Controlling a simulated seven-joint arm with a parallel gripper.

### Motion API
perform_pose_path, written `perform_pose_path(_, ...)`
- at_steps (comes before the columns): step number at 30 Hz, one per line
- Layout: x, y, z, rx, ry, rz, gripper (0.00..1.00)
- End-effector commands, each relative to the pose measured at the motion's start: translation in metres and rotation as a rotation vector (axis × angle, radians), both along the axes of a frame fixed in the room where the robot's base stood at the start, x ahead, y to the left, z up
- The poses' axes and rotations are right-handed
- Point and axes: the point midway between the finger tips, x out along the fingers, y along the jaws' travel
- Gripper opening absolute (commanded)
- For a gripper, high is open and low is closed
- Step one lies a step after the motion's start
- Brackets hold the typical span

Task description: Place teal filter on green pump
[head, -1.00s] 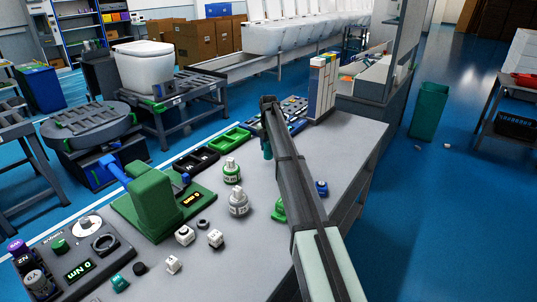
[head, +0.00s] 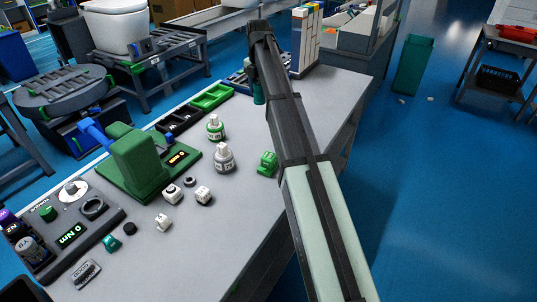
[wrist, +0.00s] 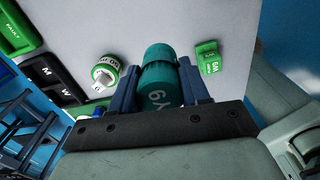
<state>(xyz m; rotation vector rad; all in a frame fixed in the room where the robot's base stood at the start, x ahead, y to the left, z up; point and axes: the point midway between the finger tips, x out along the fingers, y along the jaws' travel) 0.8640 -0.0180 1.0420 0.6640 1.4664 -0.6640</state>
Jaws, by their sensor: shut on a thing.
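The teal filter (wrist: 160,72) is a teal cylinder with pale lettering, held between the two blue fingers of my gripper (wrist: 158,80). In the head view the filter (head: 258,93) hangs below the end of my arm, over the far part of the table; the fingers are mostly hidden there. A small green piece that looks like the green pump (head: 267,163) sits on the grey table, left of my arm and nearer than the filter. In the wrist view this pump (wrist: 208,60) stands to the right of my gripper, apart from the filter, with a label on it.
A white-and-green bottle (head: 215,128) and a grey-white bottle (head: 224,158) stand left of the pump. Black and green trays (head: 211,97) lie behind them. A green press (head: 135,160) stands farther left. The table's right edge is close to my arm.

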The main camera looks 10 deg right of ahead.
Motion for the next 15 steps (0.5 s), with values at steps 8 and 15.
perform_pose_path(8,-0.108,0.002,-0.006,0.0,0.0,-0.035,0.14)
perform_pose_path(15,-0.149,0.003,-0.018,0.0,0.0,-0.072,0.14)
